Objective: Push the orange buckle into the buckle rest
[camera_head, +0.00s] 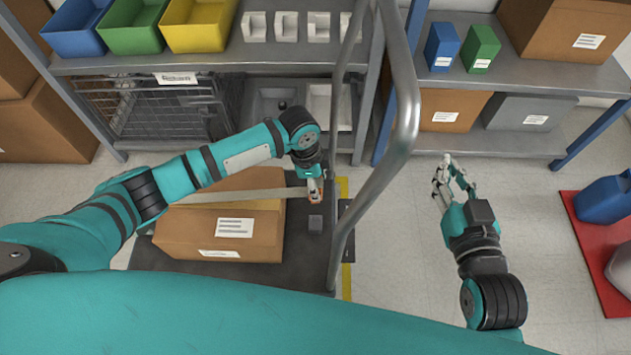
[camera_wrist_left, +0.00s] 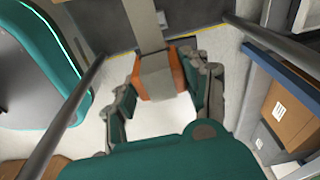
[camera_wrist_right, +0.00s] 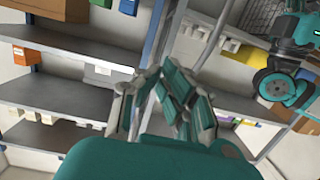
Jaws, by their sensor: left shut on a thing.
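The orange buckle (camera_head: 317,197) is at the end of a beige strap (camera_head: 235,195) that runs across a cardboard box (camera_head: 180,237) on a dark cart deck. My left gripper (camera_head: 314,188) is shut on the buckle. In the left wrist view the buckle (camera_wrist_left: 177,68) sits between its fingers, with the strap passing through it. A small grey block (camera_head: 315,224), which looks like the buckle rest, stands on the deck just nearer than the buckle; the two look apart. My right gripper (camera_head: 452,172) is empty, its fingers apart, over the floor at the right.
A grey cart handle rail (camera_head: 402,120) rises close to the right of my left gripper. Shelving with bins (camera_head: 200,25) and boxes stands behind. A red mat (camera_head: 590,235) with jugs lies at the far right. The floor around my right gripper is clear.

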